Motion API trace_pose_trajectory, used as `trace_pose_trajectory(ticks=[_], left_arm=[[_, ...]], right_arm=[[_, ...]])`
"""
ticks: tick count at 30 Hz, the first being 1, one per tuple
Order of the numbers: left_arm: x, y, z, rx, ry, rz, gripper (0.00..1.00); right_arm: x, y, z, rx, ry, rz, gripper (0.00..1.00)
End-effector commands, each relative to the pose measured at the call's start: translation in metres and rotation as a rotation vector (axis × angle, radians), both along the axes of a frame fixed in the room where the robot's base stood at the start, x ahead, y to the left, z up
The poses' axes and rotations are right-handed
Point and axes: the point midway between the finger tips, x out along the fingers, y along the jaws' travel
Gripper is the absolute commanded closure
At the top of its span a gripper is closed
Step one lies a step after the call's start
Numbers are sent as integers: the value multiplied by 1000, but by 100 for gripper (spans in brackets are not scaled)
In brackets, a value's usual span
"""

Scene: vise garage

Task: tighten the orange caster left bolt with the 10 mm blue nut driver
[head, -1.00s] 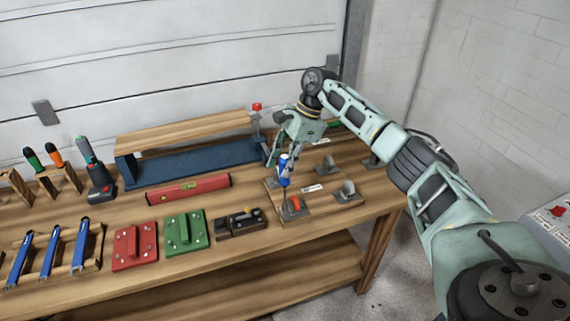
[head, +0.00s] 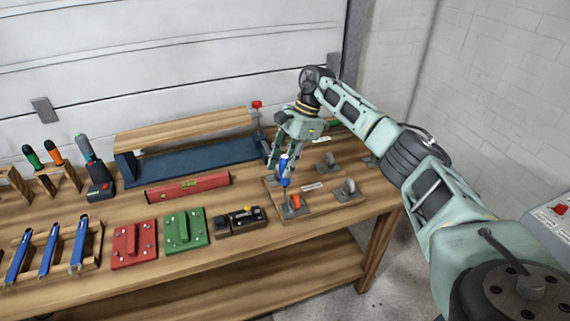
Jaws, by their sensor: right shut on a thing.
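My right gripper (head: 281,158) is shut on the blue nut driver (head: 284,173) and holds it nearly upright. The driver's lower end is over the left part of the orange caster's plate, and I cannot tell whether it touches the bolt. The orange caster (head: 294,202) sits on a wooden board at the front right of the bench. The left bolt is too small to make out under the driver. My left gripper is not in view.
Grey casters (head: 348,187) stand right of and behind the orange one. A red level (head: 188,188), a green block (head: 185,230), a red block (head: 134,244) and a dark block (head: 240,220) lie to the left. A blue vise-like fixture (head: 190,163) stands behind.

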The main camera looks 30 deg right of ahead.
Motion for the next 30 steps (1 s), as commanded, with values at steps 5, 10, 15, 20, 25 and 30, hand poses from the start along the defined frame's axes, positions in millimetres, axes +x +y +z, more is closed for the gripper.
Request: trace_pose_trajectory(ticks=[5, 10, 15, 20, 25, 30], left_arm=[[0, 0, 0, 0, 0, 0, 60], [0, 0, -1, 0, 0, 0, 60], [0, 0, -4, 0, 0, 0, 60], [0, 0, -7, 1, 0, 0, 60], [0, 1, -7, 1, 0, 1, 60], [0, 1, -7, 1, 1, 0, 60]], right_arm=[[0, 0, 1, 0, -1, 0, 100], [0, 0, -1, 0, -1, 0, 100], [0, 0, -5, 0, 0, 0, 100], [0, 0, -8, 0, 0, 0, 100], [-1, -1, -8, -2, 0, -28, 100], [-2, -1, -9, -3, -4, -222, 100]])
